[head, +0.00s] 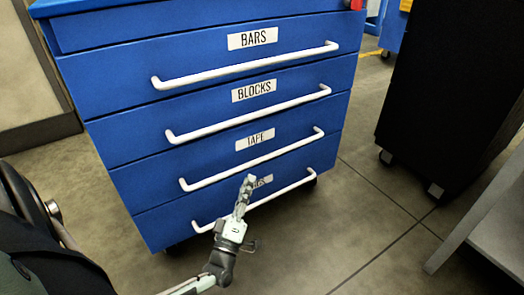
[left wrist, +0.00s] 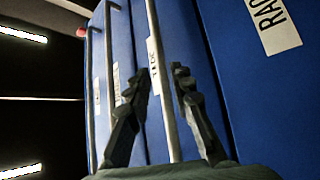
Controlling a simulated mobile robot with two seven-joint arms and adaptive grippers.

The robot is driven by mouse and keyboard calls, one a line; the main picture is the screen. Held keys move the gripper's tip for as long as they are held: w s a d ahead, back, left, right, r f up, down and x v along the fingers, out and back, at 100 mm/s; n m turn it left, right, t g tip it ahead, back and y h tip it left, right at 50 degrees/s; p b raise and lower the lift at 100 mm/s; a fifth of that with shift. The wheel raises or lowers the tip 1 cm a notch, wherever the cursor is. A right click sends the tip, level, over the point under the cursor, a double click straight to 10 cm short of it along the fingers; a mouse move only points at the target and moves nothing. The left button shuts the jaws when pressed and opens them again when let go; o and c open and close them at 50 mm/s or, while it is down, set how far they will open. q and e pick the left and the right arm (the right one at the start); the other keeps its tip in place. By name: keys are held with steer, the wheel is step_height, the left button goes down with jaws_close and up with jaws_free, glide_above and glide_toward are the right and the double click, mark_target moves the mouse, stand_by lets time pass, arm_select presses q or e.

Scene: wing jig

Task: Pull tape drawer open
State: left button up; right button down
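The blue tape drawer (head: 148,182) is the third one down in a blue cabinet and looks shut. Its white bar handle (head: 288,148) runs across its front below the TAPE label (head: 255,140). My left gripper (head: 248,182) shows just below that handle in the head view, in front of the bottom drawer's label. In the left wrist view my left gripper (left wrist: 161,72) is open, with one dark finger on each side of a white handle (left wrist: 166,105), which appears to be the tape drawer's. I cannot tell whether a finger touches it. My right gripper is not in view.
The BARS drawer (head: 110,72) and BLOCKS drawer (head: 125,130) are above, and the bottom drawer (head: 165,222) is below; all look shut. A black cabinet (head: 445,85) on casters and a grey bench (head: 490,225) stand to the right. The floor (head: 350,230) before the cabinet is clear.

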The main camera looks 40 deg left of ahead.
mark_target(255, 160)
arm_select(q)
steer(key=shift+b+x, duration=0.45)
steer(key=shift+x, duration=3.45)
jaws_close()
steer(key=shift+s, duration=0.1)
